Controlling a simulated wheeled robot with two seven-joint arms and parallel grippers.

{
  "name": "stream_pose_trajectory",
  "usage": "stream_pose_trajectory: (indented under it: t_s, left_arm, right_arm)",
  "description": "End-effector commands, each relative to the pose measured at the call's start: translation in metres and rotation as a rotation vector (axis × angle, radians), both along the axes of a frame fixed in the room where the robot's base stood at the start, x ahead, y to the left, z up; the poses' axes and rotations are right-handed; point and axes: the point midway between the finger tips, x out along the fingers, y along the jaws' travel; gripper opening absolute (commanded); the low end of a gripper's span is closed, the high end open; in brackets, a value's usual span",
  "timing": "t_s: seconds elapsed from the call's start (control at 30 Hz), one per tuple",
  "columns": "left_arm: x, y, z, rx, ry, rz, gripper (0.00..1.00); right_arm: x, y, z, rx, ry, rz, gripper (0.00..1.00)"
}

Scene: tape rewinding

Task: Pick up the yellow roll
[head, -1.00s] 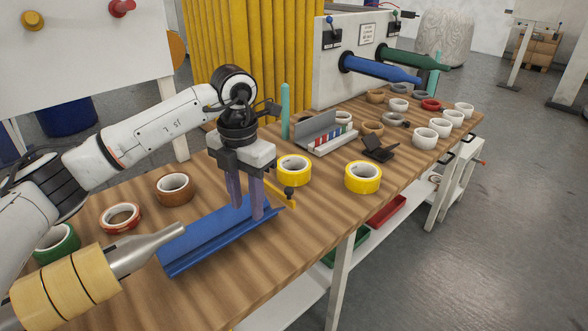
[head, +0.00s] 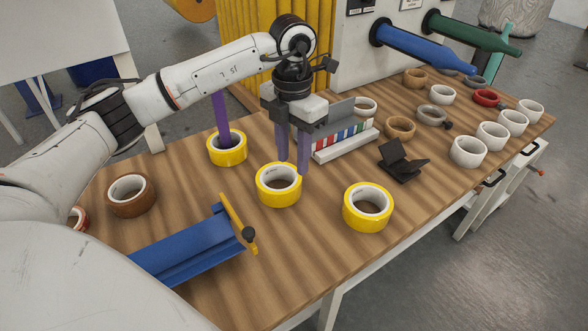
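Three yellow rolls lie on the wooden table (head: 330,245) in the head view. The middle yellow roll (head: 279,192) lies right below my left gripper (head: 292,166). Another yellow roll (head: 367,218) lies to its right, apart from the gripper. A third yellow roll (head: 227,152) lies behind to the left, with a purple post (head: 221,112) rising from its hole. My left gripper points down with its two purple fingers apart. The fingertips overlap the middle roll's back and right rim; I cannot tell whether they touch it. My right gripper is out of view.
A blue trough (head: 185,252) with a yellow end plate (head: 238,223) lies front left. A brown roll (head: 131,196) is at left. A grey tray (head: 343,145) with coloured strips stands close behind the gripper; a black stand (head: 402,160) and several white rolls (head: 469,151) are at right.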

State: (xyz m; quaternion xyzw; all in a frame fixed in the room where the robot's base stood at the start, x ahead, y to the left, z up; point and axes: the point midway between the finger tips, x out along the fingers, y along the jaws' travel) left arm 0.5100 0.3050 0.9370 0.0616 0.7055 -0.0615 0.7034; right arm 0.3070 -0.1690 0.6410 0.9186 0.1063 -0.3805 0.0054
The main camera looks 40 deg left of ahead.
Motion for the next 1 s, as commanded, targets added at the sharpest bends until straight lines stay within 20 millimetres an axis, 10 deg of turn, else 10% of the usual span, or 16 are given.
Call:
stream_pose_trajectory:
  t_s: [0.7, 1.0]
  left_arm:
    - [-0.002, -0.003, -0.089, -0.001, 0.002, 0.0, 0.36]
    - [-0.001, -0.003, -0.094, -0.001, 0.001, -0.001, 0.34]
  right_arm:
    - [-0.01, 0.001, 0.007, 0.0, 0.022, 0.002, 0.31]
    - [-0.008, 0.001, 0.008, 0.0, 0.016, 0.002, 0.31]
